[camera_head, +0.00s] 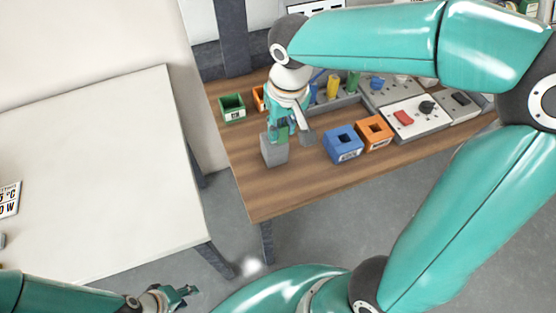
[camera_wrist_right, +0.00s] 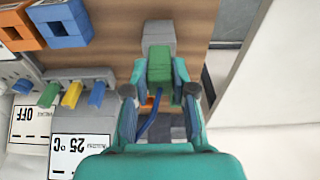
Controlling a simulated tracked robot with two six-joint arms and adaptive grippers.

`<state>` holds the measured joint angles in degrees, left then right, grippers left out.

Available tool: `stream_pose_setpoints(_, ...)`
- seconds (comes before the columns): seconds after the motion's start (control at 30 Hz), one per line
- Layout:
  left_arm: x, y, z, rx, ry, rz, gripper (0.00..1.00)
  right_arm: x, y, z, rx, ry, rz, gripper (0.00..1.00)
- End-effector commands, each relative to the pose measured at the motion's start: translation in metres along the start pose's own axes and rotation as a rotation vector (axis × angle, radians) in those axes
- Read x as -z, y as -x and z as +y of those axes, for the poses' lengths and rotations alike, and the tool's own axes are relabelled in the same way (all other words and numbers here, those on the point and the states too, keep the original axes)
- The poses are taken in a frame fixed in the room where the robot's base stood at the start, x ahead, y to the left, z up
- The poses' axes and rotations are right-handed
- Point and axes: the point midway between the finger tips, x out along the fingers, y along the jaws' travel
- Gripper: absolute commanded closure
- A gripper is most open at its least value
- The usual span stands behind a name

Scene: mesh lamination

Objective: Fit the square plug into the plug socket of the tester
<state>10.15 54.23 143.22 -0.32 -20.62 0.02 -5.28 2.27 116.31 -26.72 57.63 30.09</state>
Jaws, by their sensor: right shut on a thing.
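My right gripper (camera_head: 281,132) is at the front left of the wooden table, shut on a green block-shaped piece that I take for the plug. In the right wrist view the green piece (camera_wrist_right: 160,70) sits between the two fingers. I cannot tell whether the green piece and grey block are joined or only touching. I cannot make out the tester's plug socket. My left gripper (camera_head: 180,294) is low at the bottom left, away from the table; its jaws are too small to judge.
Blue (camera_head: 343,143) and orange (camera_head: 374,132) bins stand right of the gripper, a green bin (camera_head: 232,107) to the left. Behind are a grey panel with a red switch (camera_head: 403,118) and upright coloured pieces, including a yellow one (camera_head: 333,87). The table's front left corner is clear.

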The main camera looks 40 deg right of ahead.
Motion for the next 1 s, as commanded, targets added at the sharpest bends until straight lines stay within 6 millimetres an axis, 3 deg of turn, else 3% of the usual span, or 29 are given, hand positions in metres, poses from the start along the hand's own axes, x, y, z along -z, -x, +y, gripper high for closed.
stream_pose_setpoints(0.1,0.0,0.0,0.0,0.0,-0.001,0.0,0.6,-0.009,-0.034,0.005,-0.004,-0.011,-0.008,1.0)
stream_pose_setpoints(0.3,0.0,-0.001,0.0,0.0,-0.001,0.001,0.6,-0.016,-0.081,0.007,-0.004,-0.017,-0.005,1.0)
stream_pose_setpoints(0.63,0.001,-0.003,-0.001,0.0,-0.001,0.001,0.6,-0.02,-0.112,0.008,-0.004,-0.018,-0.002,1.0)
stream_pose_setpoints(0.83,0.001,-0.006,-0.002,0.0,-0.001,0.001,0.6,-0.024,-0.14,0.008,-0.004,-0.019,-0.003,1.0)
stream_pose_setpoints(1.0,0.001,-0.006,-0.002,0.0,-0.001,0.001,0.6,-0.025,-0.145,0.008,-0.002,-0.019,0.001,1.0)
